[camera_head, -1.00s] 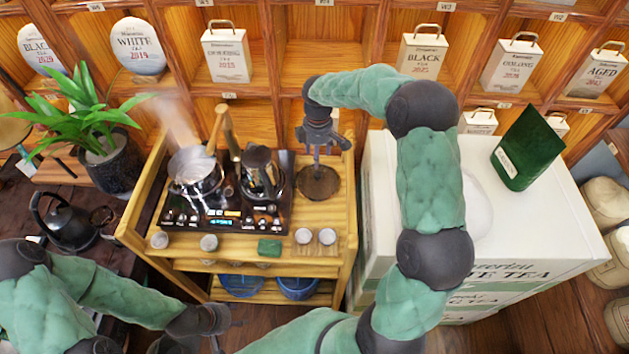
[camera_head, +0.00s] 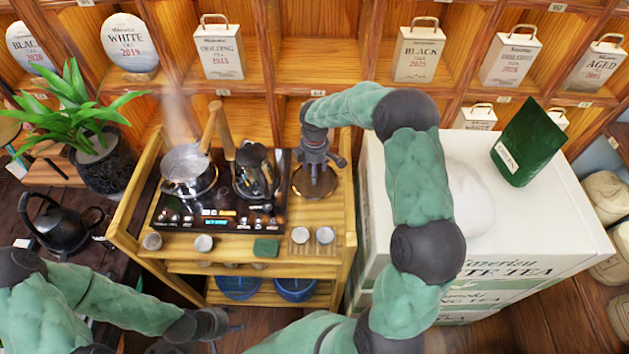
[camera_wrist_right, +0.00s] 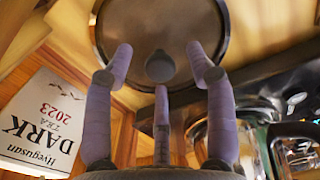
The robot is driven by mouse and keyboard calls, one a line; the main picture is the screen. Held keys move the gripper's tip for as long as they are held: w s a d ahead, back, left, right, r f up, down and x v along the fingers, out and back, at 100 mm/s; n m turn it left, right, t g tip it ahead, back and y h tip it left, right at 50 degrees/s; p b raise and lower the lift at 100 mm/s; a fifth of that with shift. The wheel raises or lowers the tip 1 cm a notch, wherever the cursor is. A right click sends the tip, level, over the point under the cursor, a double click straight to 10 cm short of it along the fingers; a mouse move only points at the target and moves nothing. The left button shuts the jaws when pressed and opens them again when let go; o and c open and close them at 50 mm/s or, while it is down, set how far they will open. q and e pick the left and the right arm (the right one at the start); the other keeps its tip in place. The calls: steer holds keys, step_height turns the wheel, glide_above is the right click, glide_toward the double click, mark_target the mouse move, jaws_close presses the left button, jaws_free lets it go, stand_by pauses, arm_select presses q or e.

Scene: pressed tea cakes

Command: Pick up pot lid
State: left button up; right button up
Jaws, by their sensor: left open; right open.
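The pot lid (camera_head: 329,186) is a round, brownish disc with a metal rim at the right end of the wooden tea cart. In the right wrist view the lid (camera_wrist_right: 195,25) shows a dark round knob (camera_wrist_right: 160,66) at its middle. My right gripper (camera_head: 315,180) is just above the lid and points down at it. In the right wrist view its purple fingers (camera_wrist_right: 160,72) are spread around the knob, with gaps to it. My left gripper (camera_head: 227,331) is open and empty, low in front of the cart.
The cooktop (camera_head: 220,212) left of the lid carries a steaming pot (camera_head: 188,172) and a glass kettle (camera_head: 254,180) close to my right gripper. Small cups (camera_head: 325,235) line the cart's front. White boxes (camera_head: 540,220) stand at the right. Shelves of tea packages rise behind.

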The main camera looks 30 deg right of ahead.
steer(key=shift+f, duration=0.75)
jaws_close()
steer(key=shift+r, duration=0.1)
